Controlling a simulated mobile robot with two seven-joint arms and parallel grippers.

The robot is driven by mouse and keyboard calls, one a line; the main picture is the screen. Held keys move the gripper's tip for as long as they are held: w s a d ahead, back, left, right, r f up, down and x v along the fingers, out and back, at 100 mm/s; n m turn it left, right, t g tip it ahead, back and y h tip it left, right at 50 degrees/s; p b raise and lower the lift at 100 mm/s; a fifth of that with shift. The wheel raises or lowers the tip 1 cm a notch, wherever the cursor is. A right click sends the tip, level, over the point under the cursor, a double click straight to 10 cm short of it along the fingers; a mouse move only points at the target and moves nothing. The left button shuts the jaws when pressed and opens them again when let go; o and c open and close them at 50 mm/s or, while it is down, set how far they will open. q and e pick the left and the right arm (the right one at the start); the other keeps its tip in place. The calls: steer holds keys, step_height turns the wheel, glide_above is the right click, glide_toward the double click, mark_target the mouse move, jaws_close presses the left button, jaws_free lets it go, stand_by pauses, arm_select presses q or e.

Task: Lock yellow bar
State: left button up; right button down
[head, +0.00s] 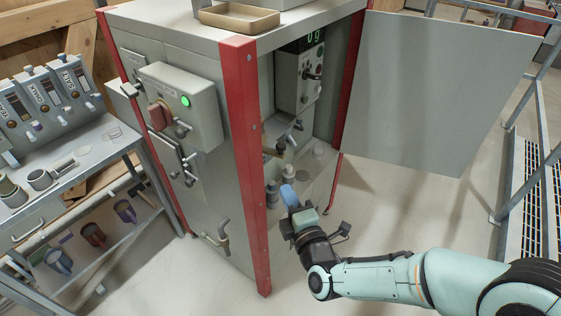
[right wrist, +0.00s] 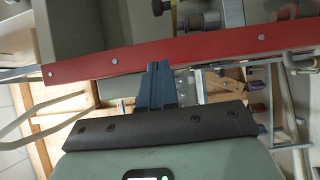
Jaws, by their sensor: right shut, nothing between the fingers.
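I cannot make out a yellow bar in either view. The grey cabinet (head: 195,225) with red corner posts (head: 247,150) stands open, its door (head: 440,85) swung out to the right. My right gripper (head: 288,194) reaches in front of the opening, beside the front red post. In the right wrist view its blue fingers (right wrist: 158,84) are together and empty, with their tips near the red post (right wrist: 200,43). Small fittings inside the cabinet are partly hidden behind the gripper. My left gripper is in neither view.
A control box (head: 180,105) with a green light and a red knob sits on the cabinet's left side. A display panel (head: 300,72) hangs inside. A bench with dispensers (head: 45,105) stands left. The floor right of the cabinet is clear up to a metal frame.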

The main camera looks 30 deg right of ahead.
steer(key=shift+w, duration=0.1)
steer(key=p, duration=0.2)
glide_toward(281, 158)
steer(key=w+a+r, duration=0.3)
steer(key=w+a, duration=0.1)
steer(key=w+d, duration=0.1)
steer(key=d, duration=0.1)
steer(key=w+d, duration=0.2)
steer(key=shift+r, duration=0.15)
